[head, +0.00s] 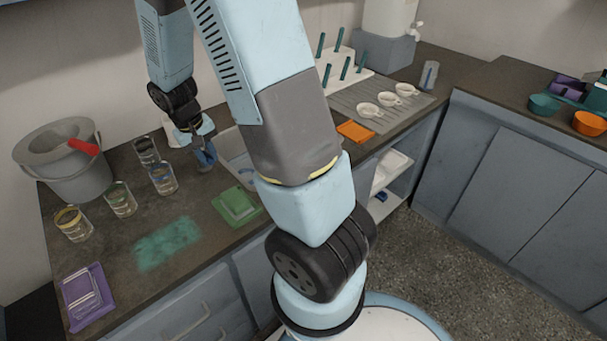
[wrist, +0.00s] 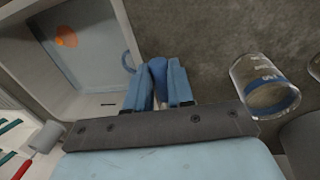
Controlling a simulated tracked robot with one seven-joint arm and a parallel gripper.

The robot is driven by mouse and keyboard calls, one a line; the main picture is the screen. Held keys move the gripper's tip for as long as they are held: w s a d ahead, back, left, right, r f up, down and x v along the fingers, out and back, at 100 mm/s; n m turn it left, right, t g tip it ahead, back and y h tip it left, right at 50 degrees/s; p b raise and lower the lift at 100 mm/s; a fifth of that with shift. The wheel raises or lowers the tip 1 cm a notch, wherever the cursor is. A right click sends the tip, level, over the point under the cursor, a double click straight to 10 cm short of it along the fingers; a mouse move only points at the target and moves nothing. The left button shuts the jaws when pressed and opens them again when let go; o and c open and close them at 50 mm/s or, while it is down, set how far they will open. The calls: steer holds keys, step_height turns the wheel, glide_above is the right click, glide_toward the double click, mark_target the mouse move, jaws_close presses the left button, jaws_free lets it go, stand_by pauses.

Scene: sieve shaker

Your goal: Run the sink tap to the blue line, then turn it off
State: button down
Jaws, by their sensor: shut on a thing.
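My gripper (head: 203,153) is low at the left side of the sink (head: 228,145). In the wrist view its fingers (wrist: 158,88) are closed on a blue thing (wrist: 158,72), mostly hidden between them. I cannot tell what it is. The sink's pale blue basin (wrist: 80,60) shows at upper left there, with an orange round patch (wrist: 66,36) in it. A blue curved piece (wrist: 128,62) is at its near edge. A glass with a blue line (head: 162,179) stands on the counter left of the gripper; it shows in the wrist view (wrist: 265,86). I cannot identify the tap.
Other glasses have a green band (head: 120,200) and a yellow band (head: 72,223).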

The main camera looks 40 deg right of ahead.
steer(key=shift+a, duration=0.15)
steer(key=c, duration=0.9)
jaws_free()
steer(key=shift+r, duration=0.1)
step_height(320, 180, up, 13)
steer(key=a, duration=0.2)
steer(key=shift+r, duration=0.15)
